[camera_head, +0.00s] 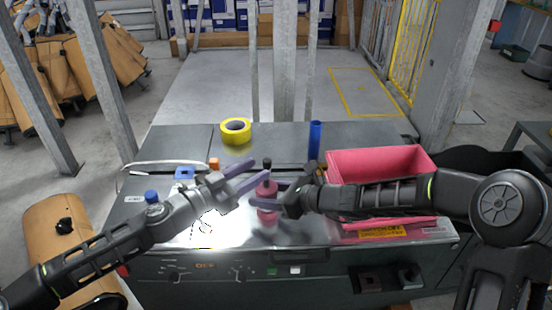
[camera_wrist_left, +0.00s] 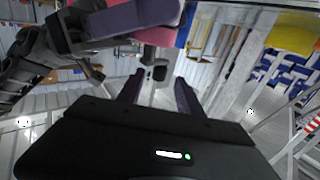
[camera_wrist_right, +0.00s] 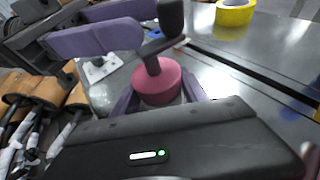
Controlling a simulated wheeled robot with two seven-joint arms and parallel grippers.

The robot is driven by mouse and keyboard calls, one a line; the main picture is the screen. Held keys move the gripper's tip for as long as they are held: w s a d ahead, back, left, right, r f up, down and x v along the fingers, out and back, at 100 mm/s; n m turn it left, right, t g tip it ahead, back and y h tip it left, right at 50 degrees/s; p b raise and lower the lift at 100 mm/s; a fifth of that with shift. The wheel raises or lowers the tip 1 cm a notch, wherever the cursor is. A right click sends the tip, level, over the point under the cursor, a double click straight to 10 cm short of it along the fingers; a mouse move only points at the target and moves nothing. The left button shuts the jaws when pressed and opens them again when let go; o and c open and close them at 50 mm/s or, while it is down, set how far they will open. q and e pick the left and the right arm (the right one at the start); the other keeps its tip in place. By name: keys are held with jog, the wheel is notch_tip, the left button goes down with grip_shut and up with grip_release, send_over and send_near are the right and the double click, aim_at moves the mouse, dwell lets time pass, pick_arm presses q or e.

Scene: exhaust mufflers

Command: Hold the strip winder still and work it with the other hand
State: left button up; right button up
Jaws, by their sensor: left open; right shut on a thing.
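The strip winder has a round pink body (camera_head: 267,191) with a crank and an upright black knob (camera_head: 267,162) on top. It stands upright near the middle of the workbench. My right gripper (camera_head: 264,201) is shut on the pink body, which also shows between its fingers in the right wrist view (camera_wrist_right: 160,86). My left gripper (camera_head: 261,167) is open at knob height. In the left wrist view the knob (camera_wrist_left: 159,73) appears between its spread fingers, with a visible gap on both sides. The fingers partly hide the winder in the head view.
A pink open bin (camera_head: 380,163) stands right of the winder, behind my right forearm. A blue cylinder (camera_head: 315,140) and a yellow tape roll (camera_head: 236,131) stand farther back. An orange block (camera_head: 214,163) and a blue-capped item (camera_head: 152,196) are at left.

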pick_arm(q)
jog(key=x, duration=0.8)
jog(key=shift+s, duration=0.1)
jog(key=shift+c, duration=0.3)
grip_shut()
